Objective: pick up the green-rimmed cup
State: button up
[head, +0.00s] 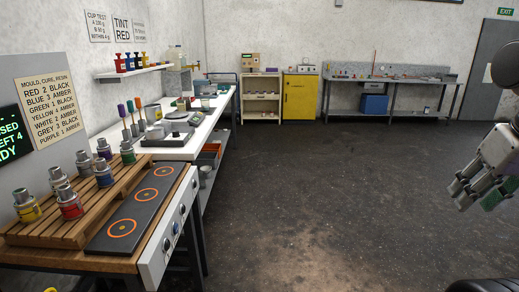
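I cannot make out a green-rimmed cup for certain. Small vessels (183,103) stand on the long white bench (217,106), too small to tell their rim colours. My gripper (474,195) hangs at the right edge of the head view, over open floor and far from the bench. A green patch shows on its lower part; I cannot tell whether that is a pad or something held. How far its fingers are apart is unclear.
A wooden rack (60,232) with several colour-banded canisters stands at the near left, beside a black plate (135,208) with orange rings. A yellow cabinet (299,97) and a metal workbench (400,84) stand at the back. The middle floor is clear.

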aim_at(205, 103)
jog(key=i, duration=2.2)
jog(key=i+l+u, duration=0.15)
jog(key=i+u, duration=0.35)
jog(key=i+l+u, duration=0.45)
jog(key=i, duration=0.25)
jog(key=i+l+u, duration=0.95)
jog(key=l, duration=0.4)
jog(key=k+j, duration=0.05)
